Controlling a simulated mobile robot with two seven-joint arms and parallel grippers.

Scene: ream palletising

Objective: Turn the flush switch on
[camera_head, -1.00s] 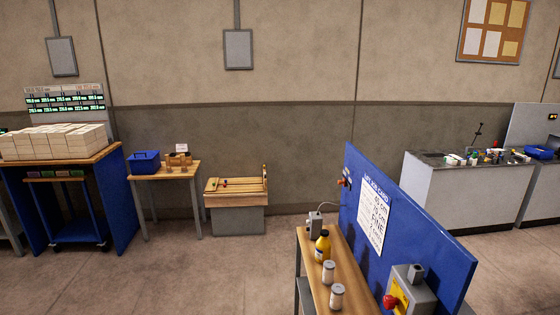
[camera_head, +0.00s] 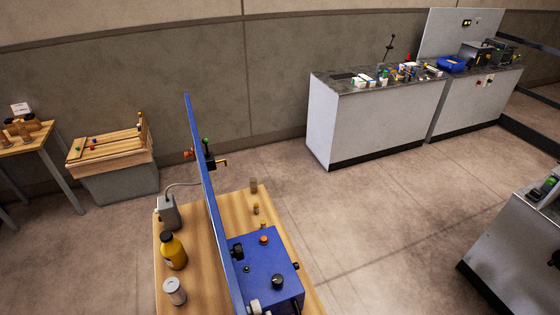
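No part is clearly readable as the flush switch. A blue box (camera_head: 268,282) with black knobs and an orange button (camera_head: 264,240) sits on the wooden bench, to the right of the upright blue panel (camera_head: 210,205), which is seen nearly edge-on. A fitting with a green top and a brass-coloured end (camera_head: 215,161) is on the panel's far part. A small grey box (camera_head: 167,212) with a cable stands left of the panel. Neither of my grippers is in view.
The wooden bench (camera_head: 190,235) holds a yellow bottle (camera_head: 173,252), a pale canister (camera_head: 174,292) and several small pegs. A grey counter (camera_head: 385,125) stands at the back right. A metal cabinet (camera_head: 510,255) is at the right edge. Floor between is clear.

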